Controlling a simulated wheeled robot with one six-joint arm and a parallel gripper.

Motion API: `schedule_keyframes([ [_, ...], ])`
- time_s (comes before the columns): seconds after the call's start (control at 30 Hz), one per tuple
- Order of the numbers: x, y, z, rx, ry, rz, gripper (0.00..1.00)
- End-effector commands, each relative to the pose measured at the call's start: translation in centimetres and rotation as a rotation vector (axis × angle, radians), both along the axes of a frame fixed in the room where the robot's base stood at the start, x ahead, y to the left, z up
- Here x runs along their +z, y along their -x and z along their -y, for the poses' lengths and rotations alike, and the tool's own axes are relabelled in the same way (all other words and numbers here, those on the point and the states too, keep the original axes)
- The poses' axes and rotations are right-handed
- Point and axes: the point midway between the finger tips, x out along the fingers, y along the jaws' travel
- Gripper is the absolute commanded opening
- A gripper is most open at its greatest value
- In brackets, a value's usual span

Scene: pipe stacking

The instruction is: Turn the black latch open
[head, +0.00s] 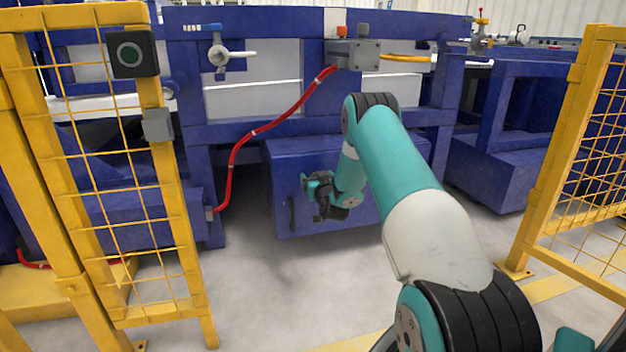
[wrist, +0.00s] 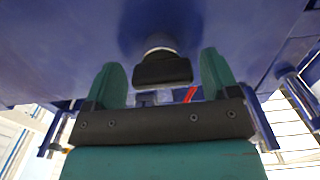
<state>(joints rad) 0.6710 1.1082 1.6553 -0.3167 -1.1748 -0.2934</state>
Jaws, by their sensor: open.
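The black latch (wrist: 162,70) shows in the wrist view as a dark block on a light round base, set on a blue surface. It lies between the two green fingers of my gripper (wrist: 161,62), with a visible gap on each side. My gripper is open and not closed on it. In the head view my gripper (head: 318,188) is in front of the blue cabinet (head: 285,165), near its left part. I cannot make out the latch there for certain behind my gripper.
A dark vertical handle (head: 291,214) is on the cabinet, left of my gripper. A red hose (head: 236,158) hangs to the left. Yellow fence panels (head: 185,220) stand on the left and right (head: 555,190). The grey floor (head: 270,290) before the cabinet is clear.

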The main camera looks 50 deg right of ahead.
Motion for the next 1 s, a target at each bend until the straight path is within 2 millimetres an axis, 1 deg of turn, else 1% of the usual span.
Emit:
schedule_keyframes([
  [0.17, 0.00, -0.12, -0.17, 0.003, 0.000, 0.000, 0.81],
  [0.2, 0.00, -0.11, -0.18, 0.003, 0.000, 0.000, 0.76],
  [0.27, 0.00, -0.10, -0.16, 0.002, 0.000, 0.000, 0.62],
  [0.3, 0.01, -0.09, -0.14, 0.002, 0.000, 0.000, 0.53],
  [0.4, 0.01, -0.07, -0.11, 0.002, 0.000, 0.000, 0.32],
  [0.77, 0.12, 0.03, 0.07, 0.000, -0.037, 0.022, 0.32],
  [1.0, 0.25, 0.05, 0.14, 0.001, -0.158, 0.096, 0.32],
])
